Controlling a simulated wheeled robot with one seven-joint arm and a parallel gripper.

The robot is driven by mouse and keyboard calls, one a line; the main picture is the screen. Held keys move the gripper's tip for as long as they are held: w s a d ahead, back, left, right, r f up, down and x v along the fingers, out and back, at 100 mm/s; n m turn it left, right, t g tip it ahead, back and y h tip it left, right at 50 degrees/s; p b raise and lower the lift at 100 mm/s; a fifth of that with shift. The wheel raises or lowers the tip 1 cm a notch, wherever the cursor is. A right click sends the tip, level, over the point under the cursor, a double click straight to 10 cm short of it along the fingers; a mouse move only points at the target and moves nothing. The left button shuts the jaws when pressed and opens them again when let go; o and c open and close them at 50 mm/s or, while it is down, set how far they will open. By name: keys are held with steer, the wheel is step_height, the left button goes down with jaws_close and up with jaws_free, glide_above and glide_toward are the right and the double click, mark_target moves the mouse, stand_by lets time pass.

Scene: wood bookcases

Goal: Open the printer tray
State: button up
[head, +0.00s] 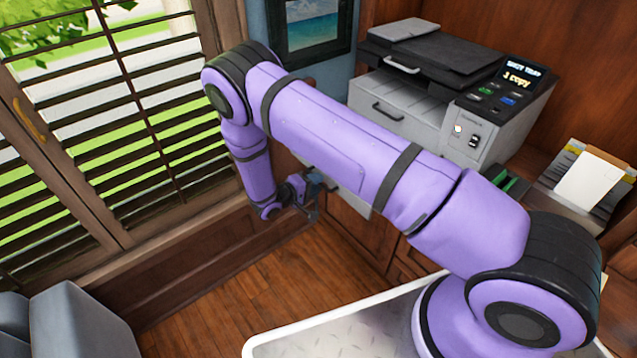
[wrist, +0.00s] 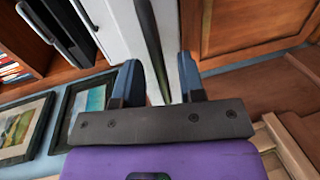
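The grey-white printer (head: 412,125) stands at the back right in the head view. A black lid and a lit screen are on top, and its front panel carries a grey handle (head: 390,113). A pale lower panel (head: 352,200) shows below, partly hidden by my purple arm. My gripper (head: 312,190) is low in front of this panel. In the wrist view its blue fingers (wrist: 159,72) are apart, with a dark bar (wrist: 150,40) running between them, in front of a white panel (wrist: 122,35). I cannot tell whether the bar touches a finger.
A slatted window (head: 95,120) fills the left, with a grey seat (head: 80,325) below it. Wooden cabinets (head: 350,232) stand under the printer. A paper holder (head: 590,180) is at right. Wooden floor (head: 240,285) is clear in the middle.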

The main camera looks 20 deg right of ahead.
steer(key=v, duration=0.9)
steer(key=shift+a, duration=0.1)
steer(key=s+d+r+m+g+y, duration=0.15)
steer(key=d+r, duration=0.25)
steer(key=r, duration=0.7)
steer(key=s+d+r+m+g+y, duration=0.1)
steer(key=s+d+r+g+y, duration=0.25)
steer(key=r, duration=0.85)
steer(key=s+d+r+m+g+y, duration=0.15)
steer(key=d+r, duration=0.25)
steer(key=r, duration=0.7)
steer(key=s+d+r+t+y, duration=0.2)
steer(key=s+r, duration=0.5)
steer(key=s, duration=0.5)
steer(key=s+d+r+t+y, duration=0.3)
steer(key=s+r+y, duration=0.3)
steer(key=s, duration=0.7)
step_height(320, 180, up, 3)
steer(key=shift+d+f+t, duration=0.2)
steer(key=shift+d+t, duration=0.05)
steer(key=shift+t, duration=0.5)
